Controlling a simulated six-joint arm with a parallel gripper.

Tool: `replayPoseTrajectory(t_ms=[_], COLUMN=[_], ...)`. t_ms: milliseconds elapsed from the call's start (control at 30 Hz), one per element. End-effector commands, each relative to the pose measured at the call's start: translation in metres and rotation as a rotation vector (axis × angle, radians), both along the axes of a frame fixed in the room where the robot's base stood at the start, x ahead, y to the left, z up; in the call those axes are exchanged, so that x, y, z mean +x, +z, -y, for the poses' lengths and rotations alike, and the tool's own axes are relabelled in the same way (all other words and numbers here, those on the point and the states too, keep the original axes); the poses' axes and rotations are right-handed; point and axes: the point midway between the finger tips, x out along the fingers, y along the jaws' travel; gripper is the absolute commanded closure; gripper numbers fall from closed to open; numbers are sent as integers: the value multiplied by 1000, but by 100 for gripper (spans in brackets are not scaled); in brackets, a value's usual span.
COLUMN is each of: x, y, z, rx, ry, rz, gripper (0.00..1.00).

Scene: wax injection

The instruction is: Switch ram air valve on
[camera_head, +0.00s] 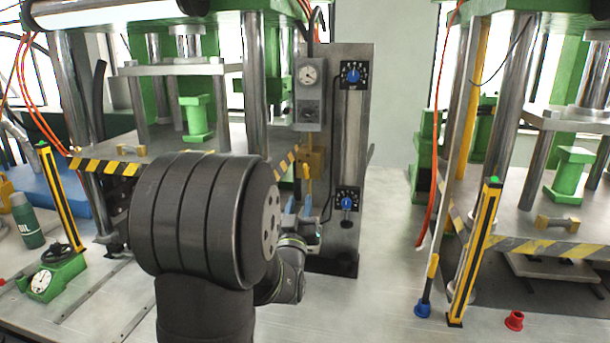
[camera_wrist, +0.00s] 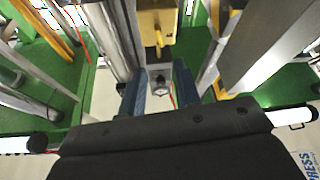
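A grey upright panel (camera_head: 340,225) stands in the middle of the head view. A yellow box (camera_head: 312,158) with a yellow lever (camera_head: 307,178) hanging down is beside its left edge; no valve label is readable. In the wrist view the box (camera_wrist: 156,22) and lever (camera_wrist: 158,43) are at top centre, the lever pointing toward me. My gripper (camera_wrist: 159,82) is open, its two blue fingers spread apart below the lever and a small round fitting showing between them. In the head view my gripper (camera_head: 300,208) is just under the lever, partly hidden by my arm.
The panel carries an upper blue dial (camera_head: 352,75) and a lower blue knob (camera_head: 347,199). A gauge (camera_head: 308,75) is above the yellow box. Presses with steel columns stand left and right. A red cap (camera_head: 514,320) lies at lower right. Bare floor lies right of the panel.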

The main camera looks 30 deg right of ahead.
Motion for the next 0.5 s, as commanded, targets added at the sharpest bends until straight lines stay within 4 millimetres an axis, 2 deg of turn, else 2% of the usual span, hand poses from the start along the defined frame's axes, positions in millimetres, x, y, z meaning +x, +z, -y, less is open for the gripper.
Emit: replayPoseTrajectory(t_ms=[300, 500], x=[49, 70], y=[26, 36], z=[41, 59], rx=[1, 2], ry=[-1, 0], rz=[1, 1], gripper=[70, 70])
